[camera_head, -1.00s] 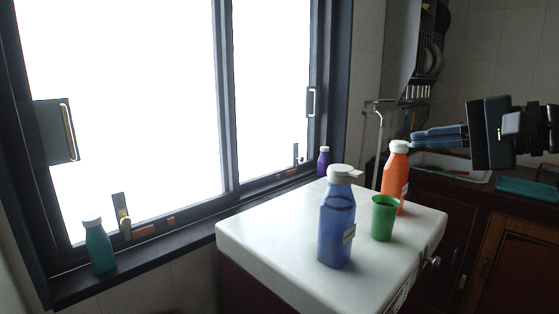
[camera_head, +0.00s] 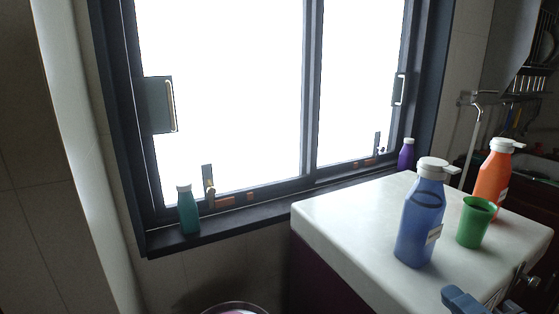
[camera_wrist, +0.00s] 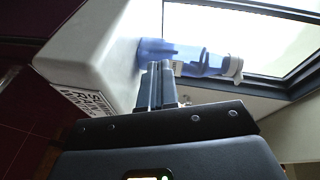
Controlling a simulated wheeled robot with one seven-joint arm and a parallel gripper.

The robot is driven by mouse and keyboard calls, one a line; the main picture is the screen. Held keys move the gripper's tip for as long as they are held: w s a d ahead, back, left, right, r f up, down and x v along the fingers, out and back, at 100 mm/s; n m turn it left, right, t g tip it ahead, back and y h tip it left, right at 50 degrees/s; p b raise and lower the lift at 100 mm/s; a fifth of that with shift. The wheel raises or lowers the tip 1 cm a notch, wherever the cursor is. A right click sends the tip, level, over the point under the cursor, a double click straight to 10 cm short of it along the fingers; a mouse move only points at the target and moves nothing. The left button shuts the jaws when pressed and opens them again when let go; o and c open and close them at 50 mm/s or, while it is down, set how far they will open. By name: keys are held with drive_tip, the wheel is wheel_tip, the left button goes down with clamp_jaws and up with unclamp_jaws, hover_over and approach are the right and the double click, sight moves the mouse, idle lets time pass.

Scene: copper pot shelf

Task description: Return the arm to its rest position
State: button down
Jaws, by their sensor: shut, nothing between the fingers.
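My gripper (camera_wrist: 158,84) is shut and empty in the wrist view, its two grey-blue fingers side by side. In the head view only a small blue-grey part of my gripper (camera_head: 468,302) shows at the bottom edge, in front of the white-topped cabinet (camera_head: 345,212). A blue bottle with a white cap (camera_head: 419,226) stands upright on that cabinet. The bottle also shows in the wrist view (camera_wrist: 205,62), beyond the fingertips; I cannot tell the exact gap. Most of my arm is out of the head view.
A green cup (camera_head: 474,224) and an orange bottle (camera_head: 490,182) stand right of the blue bottle. A purple bottle (camera_head: 406,155) and a teal bottle (camera_head: 188,212) stand on the windowsill (camera_head: 250,218). A round-rimmed container (camera_head: 235,307) is at the bottom. The cabinet top's left part is clear.

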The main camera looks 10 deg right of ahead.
drive_tip(key=s+a+f+n+g+h, duration=0.1)
drive_tip(key=s+a+f+n, duration=0.2)
drive_tip(key=s+f, duration=0.35)
drive_tip(key=s+a+f+n+h, duration=0.1)
drive_tip(key=s+a+f+n, duration=0.15)
drive_tip(key=s, duration=0.75)
drive_tip(key=s+a+r+n+y, duration=0.1)
drive_tip(key=s+a+r+n, duration=0.1)
drive_tip(key=s+n, duration=0.7)
drive_tip(key=shift+s+a, duration=0.15)
drive_tip(key=shift+s, duration=2.65)
